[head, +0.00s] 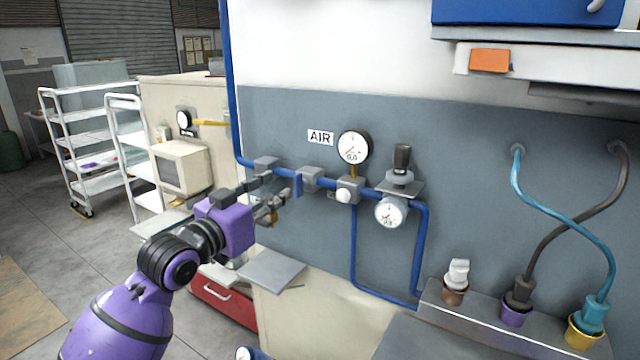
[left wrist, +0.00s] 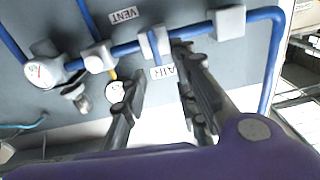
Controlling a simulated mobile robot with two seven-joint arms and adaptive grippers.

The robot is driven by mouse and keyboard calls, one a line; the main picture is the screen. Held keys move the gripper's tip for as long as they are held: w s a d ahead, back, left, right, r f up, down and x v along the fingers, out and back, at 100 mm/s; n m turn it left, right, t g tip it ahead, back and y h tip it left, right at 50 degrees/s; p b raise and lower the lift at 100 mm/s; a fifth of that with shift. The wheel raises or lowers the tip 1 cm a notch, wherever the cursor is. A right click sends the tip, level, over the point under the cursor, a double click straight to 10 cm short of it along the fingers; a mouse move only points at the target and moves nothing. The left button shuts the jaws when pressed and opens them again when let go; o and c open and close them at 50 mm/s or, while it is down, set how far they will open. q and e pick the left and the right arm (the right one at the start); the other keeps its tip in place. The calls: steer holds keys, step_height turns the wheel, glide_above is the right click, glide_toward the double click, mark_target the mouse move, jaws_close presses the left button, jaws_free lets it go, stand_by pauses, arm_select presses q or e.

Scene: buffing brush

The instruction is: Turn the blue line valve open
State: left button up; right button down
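The blue line valve sits on the horizontal blue pipe left of the AIR gauge. Its short blue handle (head: 297,185) points down, crosswise to the pipe. In the left wrist view, which is upside down, the handle (left wrist: 155,48) shows in front of the grey valve body. My left gripper (head: 278,195), with a purple body, is just left of the handle. Its fingers (left wrist: 160,72) are apart with nothing between them in grip. In the wrist view the handle lies in line with the gap; whether a finger touches it I cannot tell. My right gripper is not in view.
An AIR gauge (head: 354,147) and a regulator with a second gauge (head: 391,211) sit right of the valve. A blue pipe runs up the wall at left. Below stand a beige cabinet (head: 310,313) and a ledge with coloured sockets and hoses. White shelf carts (head: 80,150) stand at far left.

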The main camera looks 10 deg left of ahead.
mark_target(295, 185)
arm_select(q)
steer(key=x, duration=0.5)
steer(key=f+x, duration=0.1)
steer(key=x, duration=0.1)
steer(key=shift+w+d+p, duration=0.2)
steer(key=shift+d+p, duration=0.05)
steer(key=shift+p, duration=0.05)
steer(key=shift+c, duration=0.2)
jaws_close()
